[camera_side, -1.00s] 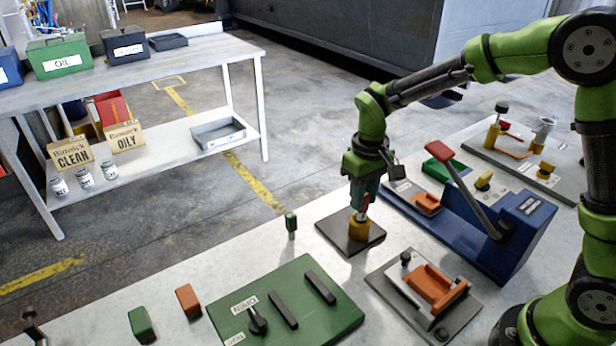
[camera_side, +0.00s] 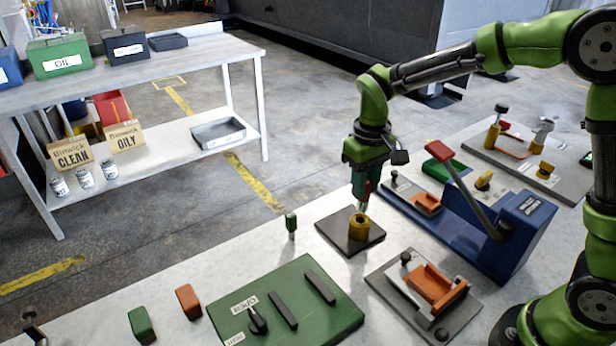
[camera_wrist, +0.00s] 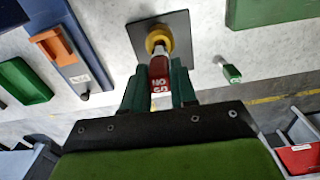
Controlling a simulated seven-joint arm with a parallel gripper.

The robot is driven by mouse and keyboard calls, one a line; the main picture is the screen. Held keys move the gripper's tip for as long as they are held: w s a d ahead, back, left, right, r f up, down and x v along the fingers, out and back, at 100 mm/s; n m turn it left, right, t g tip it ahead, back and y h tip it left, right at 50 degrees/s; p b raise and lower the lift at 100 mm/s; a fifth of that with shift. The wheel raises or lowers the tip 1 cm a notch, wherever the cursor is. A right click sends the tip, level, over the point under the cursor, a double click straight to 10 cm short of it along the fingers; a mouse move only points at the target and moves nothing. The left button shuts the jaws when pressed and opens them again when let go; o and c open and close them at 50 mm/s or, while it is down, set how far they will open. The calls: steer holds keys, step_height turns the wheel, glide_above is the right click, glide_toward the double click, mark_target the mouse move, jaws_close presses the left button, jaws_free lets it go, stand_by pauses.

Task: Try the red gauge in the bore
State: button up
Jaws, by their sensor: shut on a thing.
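My gripper (camera_side: 366,186) is shut on the red gauge (camera_side: 367,191) and holds it upright. In the wrist view the red gauge (camera_wrist: 159,72) has white "NO GO" lettering and a pale metal pin pointing at the yellow bushing (camera_wrist: 158,40). In the side view the yellow bushing (camera_side: 358,229) stands on a dark square plate (camera_side: 336,233), its bore facing up. The pin's tip appears just above the bushing's rim, slightly right of the bore. Whether the tip is fully clear is hard to tell.
A green gauge (camera_side: 290,225) stands upright to the left of the plate. A blue lever press (camera_side: 505,235) is close on the right, and an orange fixture (camera_side: 436,287) is in front. A green panel (camera_side: 290,310) lies front left.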

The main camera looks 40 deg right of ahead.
steer(key=shift+r, duration=0.7)
steer(key=shift+r, duration=0.2)
